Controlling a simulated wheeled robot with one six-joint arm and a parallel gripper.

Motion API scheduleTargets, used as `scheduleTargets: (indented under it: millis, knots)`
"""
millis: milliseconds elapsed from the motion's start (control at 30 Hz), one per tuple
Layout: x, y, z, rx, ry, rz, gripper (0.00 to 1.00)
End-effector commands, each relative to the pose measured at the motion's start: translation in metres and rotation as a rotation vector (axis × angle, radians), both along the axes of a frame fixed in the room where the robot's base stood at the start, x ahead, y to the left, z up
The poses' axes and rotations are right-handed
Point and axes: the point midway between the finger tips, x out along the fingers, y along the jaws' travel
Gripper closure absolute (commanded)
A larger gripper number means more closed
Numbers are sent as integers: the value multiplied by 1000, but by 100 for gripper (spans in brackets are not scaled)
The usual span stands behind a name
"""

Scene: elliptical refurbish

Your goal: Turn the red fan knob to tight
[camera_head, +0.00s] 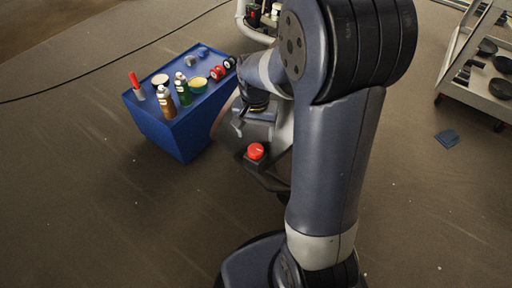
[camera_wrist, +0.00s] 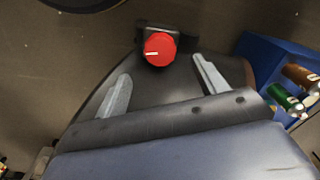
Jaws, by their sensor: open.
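The red fan knob (camera_head: 256,151) sits on a dark mount on the grey machine, in front of my arm in the head view. In the wrist view the round red knob (camera_wrist: 160,49) is at the top middle, with a white mark pointing left. My gripper (camera_wrist: 162,67) is open, its two light grey fingers spread to the left and right below the knob. The fingers look apart from the knob, and nothing is between them. How far off they are in depth I cannot tell. In the head view my arm hides much of the machine.
A blue cart (camera_head: 178,135) with bottles, cans and a red-handled tool stands left of the machine; its side (camera_wrist: 270,60) shows at the right of the wrist view. A grey rack (camera_head: 475,80) stands far right.

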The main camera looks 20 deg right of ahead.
Motion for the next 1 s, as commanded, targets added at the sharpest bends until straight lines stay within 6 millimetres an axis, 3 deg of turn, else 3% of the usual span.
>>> scheduleTargets:
  millis: [33,200,400,767,1000]
  knots:
    - [-1,0,-15,0,4,-1,32]
    - [-1,0,-46,0,4,-1,32]
    - [0,0,-68,0,1,-2,32]
    - [0,0,-72,0,0,-2,32]
    - [0,0,-72,0,0,-2,50]
